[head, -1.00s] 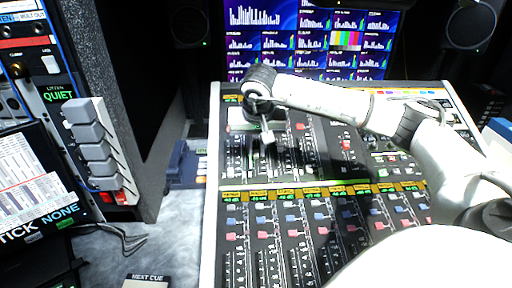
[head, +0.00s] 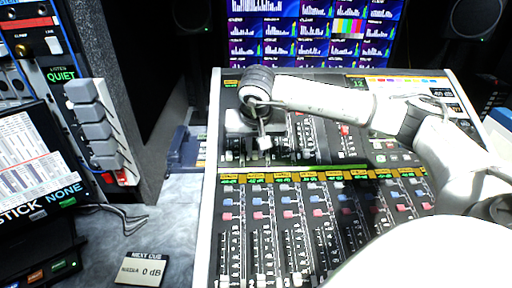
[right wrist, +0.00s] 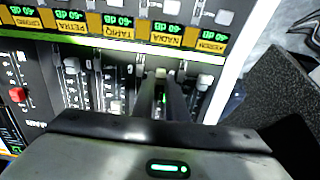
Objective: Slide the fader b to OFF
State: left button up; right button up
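The mixing console (head: 212,200) has upper and lower banks of faders with lit name and dB strips. No fader is marked "b" legibly, so I cannot tell which one it is by label. My right gripper (head: 262,142) is low over the left part of the upper bank in the head view. In the right wrist view its two narrow fingers (right wrist: 163,90) stand close together, with a pale fader cap (right wrist: 161,73) between or just beyond their tips, near the NADIA strip (right wrist: 168,34). Contact is unclear. My left gripper is not in view.
Neighbouring caps (right wrist: 203,82) stand close to the fingers. A cue card (head: 141,268) reading NADIA 0 dB lies left of the console. A rack with large grey levers (head: 95,125) is at the left. Monitors (head: 300,35) stand behind the console.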

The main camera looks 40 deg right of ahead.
jog(key=o, duration=0.4)
jog(key=shift+s+a, duration=0.15)
jog(key=shift+o, duration=0.2)
jog(key=v, duration=1)
